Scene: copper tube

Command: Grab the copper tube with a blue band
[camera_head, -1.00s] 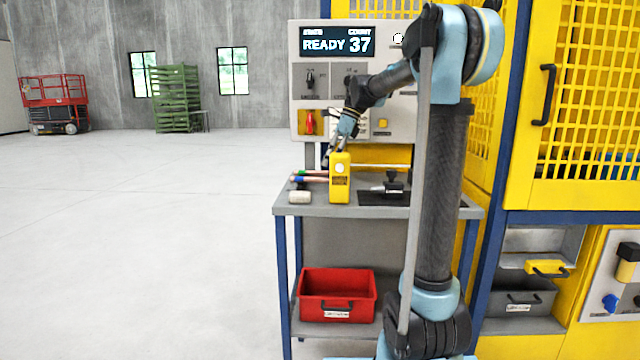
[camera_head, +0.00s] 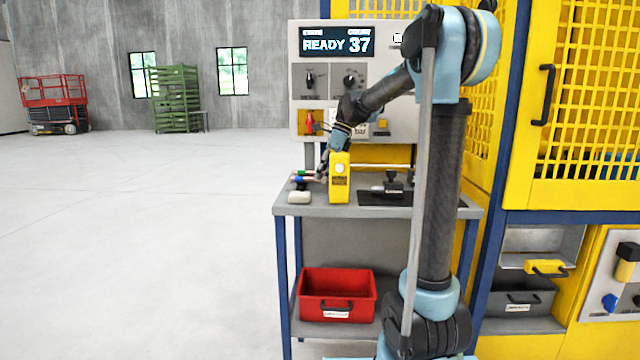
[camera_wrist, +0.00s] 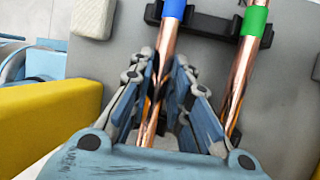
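The blue-banded copper tube (camera_wrist: 165,45) runs up the wrist view, its band near the top edge. In the head view its blue end (camera_head: 295,180) shows at the left of the table, the rest mostly hidden. My gripper (camera_wrist: 166,66) has its fingers drawn in on both sides of this tube and appears shut on it. In the head view my gripper (camera_head: 321,174) is low over the tabletop, partly behind a yellow block. A green-banded copper tube (camera_wrist: 246,58) lies to the right, outside the fingers. A black rack (camera_wrist: 214,24) lies under both tubes.
The yellow block (camera_head: 340,180) stands close in front of my gripper. A pale block (camera_head: 299,197) lies at the table's (camera_head: 320,211) front left. A dark mat (camera_head: 385,199) with a black fixture lies to the right. The control panel (camera_head: 302,120) rises behind.

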